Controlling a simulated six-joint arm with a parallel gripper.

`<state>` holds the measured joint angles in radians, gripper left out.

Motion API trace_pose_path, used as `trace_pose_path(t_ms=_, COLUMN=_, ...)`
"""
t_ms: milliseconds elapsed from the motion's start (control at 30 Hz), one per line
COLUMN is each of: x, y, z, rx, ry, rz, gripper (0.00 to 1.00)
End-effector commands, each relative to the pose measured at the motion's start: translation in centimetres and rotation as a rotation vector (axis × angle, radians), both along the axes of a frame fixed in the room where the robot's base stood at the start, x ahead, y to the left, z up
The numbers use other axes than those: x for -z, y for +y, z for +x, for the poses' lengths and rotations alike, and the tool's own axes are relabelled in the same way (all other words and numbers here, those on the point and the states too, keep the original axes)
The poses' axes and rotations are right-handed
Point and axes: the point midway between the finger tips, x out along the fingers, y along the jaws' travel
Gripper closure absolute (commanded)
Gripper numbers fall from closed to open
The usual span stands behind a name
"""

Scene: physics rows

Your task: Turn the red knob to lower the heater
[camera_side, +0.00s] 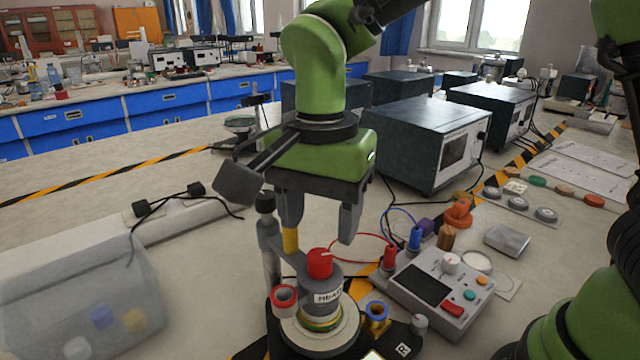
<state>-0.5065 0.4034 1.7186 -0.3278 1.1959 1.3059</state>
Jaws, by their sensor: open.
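The red knob (320,263) sits on top of a dark grey cylindrical heater (322,300) with a white label, partly readable, on its side. The heater stands upright on a round light base on a black plate. My green gripper (318,222) points down above the knob, with its two grey fingers apart. The fingertips are higher than the knob in the picture, one to its left and one to its right. The gripper looks empty and apart from the knob; the exact gap is hard to judge.
A control box (435,290) with a dark screen, plugs and wires is to the right. A clear bin (80,300) holds small blocks at the left.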

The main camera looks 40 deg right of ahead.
Motion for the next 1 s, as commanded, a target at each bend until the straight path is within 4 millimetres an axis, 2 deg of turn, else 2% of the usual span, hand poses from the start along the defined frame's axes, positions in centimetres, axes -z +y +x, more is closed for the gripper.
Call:
trace_pose_path(t_ms=100, x=-2.3, y=0.0, z=0.1, rx=0.001, ry=-0.004, rz=0.003, gripper=0.43)
trace_pose_path(t_ms=300, x=-4.4, y=0.0, z=0.0, rx=0.001, ry=-0.001, rz=0.000, gripper=0.43)
trace_pose_path(t_ms=733, x=-5.0, y=-0.2, z=-0.1, rx=-0.006, ry=-0.005, rz=0.004, gripper=0.43)
trace_pose_path(t_ms=867, x=-6.3, y=-1.8, z=-0.8, rx=-0.070, ry=-0.048, rz=0.041, gripper=0.43)
trace_pose_path(t_ms=1000, x=-8.5, y=-5.2, z=-3.0, rx=-0.224, ry=-0.165, rz=0.098, gripper=0.43)
